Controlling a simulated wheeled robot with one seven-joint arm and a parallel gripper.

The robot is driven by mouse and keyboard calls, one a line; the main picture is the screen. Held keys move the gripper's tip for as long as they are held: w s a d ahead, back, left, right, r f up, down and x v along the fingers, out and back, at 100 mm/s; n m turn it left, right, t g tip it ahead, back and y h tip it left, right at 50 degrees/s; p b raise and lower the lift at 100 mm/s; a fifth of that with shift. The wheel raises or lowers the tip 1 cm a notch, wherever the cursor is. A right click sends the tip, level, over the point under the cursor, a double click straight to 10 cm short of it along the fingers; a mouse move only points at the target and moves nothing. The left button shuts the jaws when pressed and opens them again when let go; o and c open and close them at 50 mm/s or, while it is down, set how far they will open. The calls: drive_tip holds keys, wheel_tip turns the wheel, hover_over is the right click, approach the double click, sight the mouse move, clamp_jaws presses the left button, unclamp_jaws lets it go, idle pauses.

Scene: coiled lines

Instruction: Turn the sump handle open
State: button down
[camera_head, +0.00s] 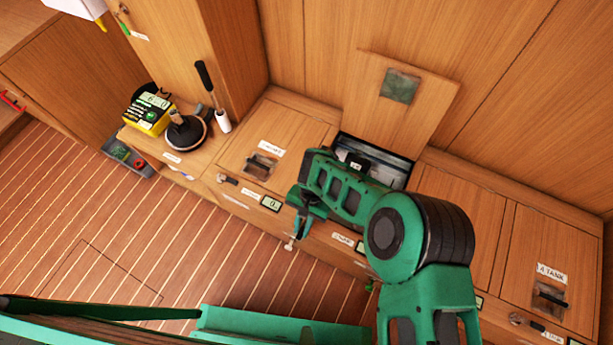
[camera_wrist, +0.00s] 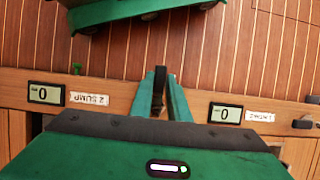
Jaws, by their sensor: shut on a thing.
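The sump handle (camera_wrist: 159,82) shows as a dark bar between my fingers in the wrist view, beside the "2 SUMP" label (camera_wrist: 88,99). My gripper (camera_wrist: 160,98) is shut on it, a finger on each side. In the head view my gripper (camera_head: 298,222) is at the bench front, and a small pale metal end (camera_head: 290,243) shows just below it. My wrist hides the handle's mount, so I cannot tell its exact angle. The sump display (camera_wrist: 45,93) reads 0.
To the left is the intake handle (camera_head: 228,180), with its display (camera_head: 270,203). A hatch lid (camera_head: 402,100) stands raised behind my arm, over an open compartment (camera_head: 385,158).

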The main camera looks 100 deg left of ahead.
drive_tip(key=c, duration=1.7)
unclamp_jaws()
drive_tip(key=shift+w+a, duration=0.2)
drive_tip(key=shift+w, duration=0.25)
drive_tip(key=shift+s+d, duration=0.1)
drive_tip(key=shift+s, duration=0.05)
drive_tip(key=v, duration=1.1)
